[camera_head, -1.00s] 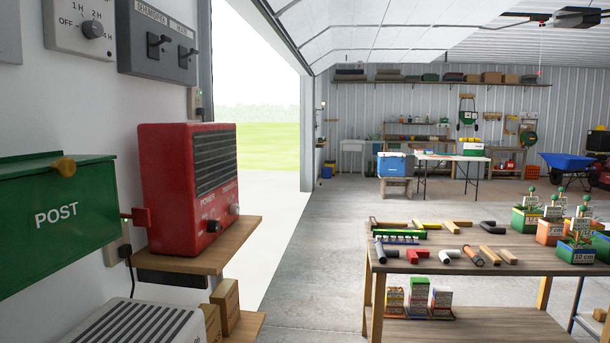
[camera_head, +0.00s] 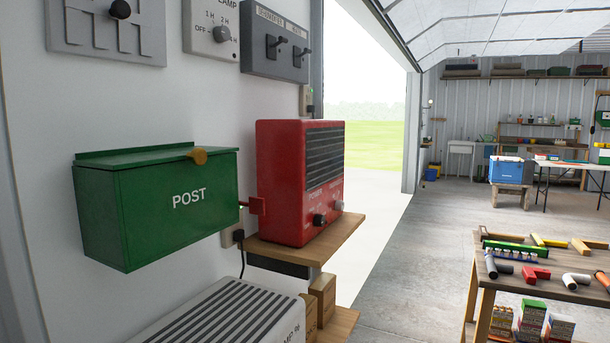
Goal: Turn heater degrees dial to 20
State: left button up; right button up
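A red heater (camera_head: 285,190) with a dark slatted grille stands on a wooden wall shelf in the head view. Its front faces right, away from me at a steep angle. Two knobs sit low on that front: a dark one (camera_head: 319,219) under a label that appears to read POWER, and a paler one (camera_head: 338,206) farther along. The degree markings are too small to read, so I cannot tell which value any dial points to. Neither of my grippers is in view.
A green POST box (camera_head: 160,205) hangs left of the heater, with a white slatted unit (camera_head: 225,318) below. Wall switch panels (camera_head: 275,45) are above. The wooden shelf (camera_head: 335,243) juts out under the heater. A workbench (camera_head: 485,270) with tools stands right; concrete floor between is clear.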

aim_at(339, 205)
jog(key=z, duration=1.7)
jog(key=i, duration=2.5)
jog(key=u, duration=3.1)
